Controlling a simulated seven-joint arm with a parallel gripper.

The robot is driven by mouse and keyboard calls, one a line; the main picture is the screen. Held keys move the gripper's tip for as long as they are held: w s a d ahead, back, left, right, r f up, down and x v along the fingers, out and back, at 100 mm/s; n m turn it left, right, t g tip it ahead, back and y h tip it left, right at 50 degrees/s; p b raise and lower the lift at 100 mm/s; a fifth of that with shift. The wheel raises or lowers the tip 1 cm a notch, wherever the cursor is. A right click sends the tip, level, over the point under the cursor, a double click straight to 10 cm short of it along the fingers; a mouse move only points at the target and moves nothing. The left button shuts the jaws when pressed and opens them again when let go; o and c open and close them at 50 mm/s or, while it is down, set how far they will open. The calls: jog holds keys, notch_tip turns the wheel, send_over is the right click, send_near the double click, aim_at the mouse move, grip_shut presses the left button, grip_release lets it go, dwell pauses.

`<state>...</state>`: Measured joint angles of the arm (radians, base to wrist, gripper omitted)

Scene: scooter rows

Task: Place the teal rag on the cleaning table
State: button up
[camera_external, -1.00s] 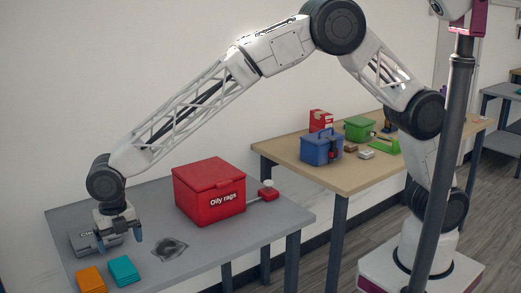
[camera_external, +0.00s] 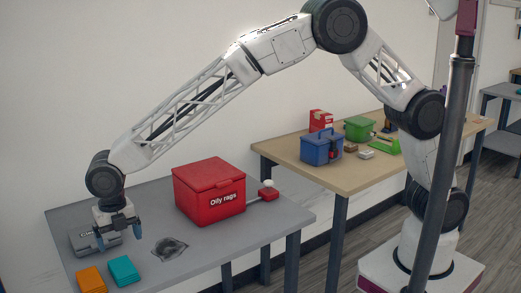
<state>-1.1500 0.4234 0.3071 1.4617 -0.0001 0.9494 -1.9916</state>
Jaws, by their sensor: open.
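The gripper is apart from the teal rag.
A grey box with a partly hidden label (camera_external: 84,243) stands behind my gripper. A red "Oily rags" bin (camera_external: 208,192) stands farther back. A wooden table (camera_external: 275,155) holds several items.

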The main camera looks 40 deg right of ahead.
jog(key=w+d+r+m, duration=0.4)
jog(key=w+d+r, duration=0.15)
jog(key=d, duration=0.65)
jog(key=w+d+r+m, duration=0.4)
jog(key=w+d+r, duration=0.15)
jog(key=d, duration=0.65)
jog(key=w+d+r+m, duration=0.5)
jog(key=d+r, duration=0.1)
jog(key=d, duration=0.6)
jog(key=s+d+r+m+t, duration=0.1)
jog(key=s+d+r+m, duration=0.2)
jog(key=d, duration=0.9)
jog(key=s+d+r+m, duration=0.1)
jog(key=s+d+m, duration=0.2)
jog(key=d+m, duration=0.55)
jog(key=s+d+r+m+t, duration=0.1)
jog(key=s+d+r+m, duration=0.15)
jog(key=d, duration=1.15)
jog(key=s+d+f+m, duration=0.2)
jog(key=s+d+m, duration=0.2)
jog(key=s+d, duration=0.3)
jog(key=s+d+f+m, duration=0.2)
jog(key=s+d+m, duration=0.3)
jog(key=s+d, duration=0.3)
jog(key=shift+s+d+f+t, duration=0.2)
jog(key=shift+s+f+t, duration=0.1)
jog(key=shift+s, duration=0.35)
